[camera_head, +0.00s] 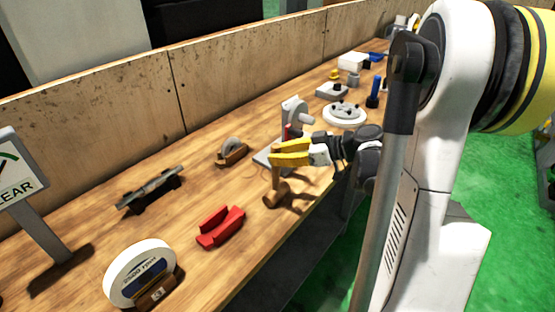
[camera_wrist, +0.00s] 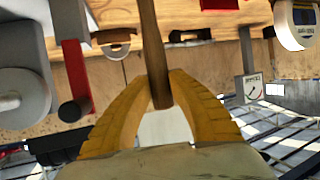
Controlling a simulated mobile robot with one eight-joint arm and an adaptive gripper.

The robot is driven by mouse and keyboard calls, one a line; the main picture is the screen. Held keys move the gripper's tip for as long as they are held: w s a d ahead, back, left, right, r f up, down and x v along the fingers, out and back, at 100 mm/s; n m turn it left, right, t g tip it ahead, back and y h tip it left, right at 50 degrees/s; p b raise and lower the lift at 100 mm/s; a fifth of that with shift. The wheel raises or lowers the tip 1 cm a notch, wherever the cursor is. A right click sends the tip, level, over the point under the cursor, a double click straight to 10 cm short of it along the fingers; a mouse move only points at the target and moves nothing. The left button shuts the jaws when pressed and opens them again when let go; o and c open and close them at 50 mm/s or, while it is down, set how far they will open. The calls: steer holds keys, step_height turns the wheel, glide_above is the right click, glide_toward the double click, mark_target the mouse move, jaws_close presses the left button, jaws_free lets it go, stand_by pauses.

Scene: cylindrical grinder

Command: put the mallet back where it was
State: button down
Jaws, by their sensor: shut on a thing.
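The mallet has a brown wooden head (camera_head: 277,194) at the front edge side of the bench and a thin handle rising from it. My gripper (camera_head: 274,156) has yellow fingers shut on the handle, with the head hanging below. The handle (camera_wrist: 152,45) also shows in the wrist view, running up between the yellow fingers (camera_wrist: 160,92). The mallet head is out of the wrist view. In the head view it is at or just above the bench top; I cannot tell if it touches.
The wooden bench (camera_head: 195,200) has a tall back board. A red bracket (camera_head: 220,228), a white wheel on a wooden stand (camera_head: 140,272) and a dark rack (camera_head: 150,188) lie left. A grey device (camera_head: 292,112) stands just behind my gripper. Bare wood lies between the bracket and mallet.

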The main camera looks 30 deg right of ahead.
steer(key=c, duration=1.7)
jaws_free()
steer(key=shift+f, duration=0.15)
steer(key=o, duration=0.3)
steer(key=shift+o, duration=0.2)
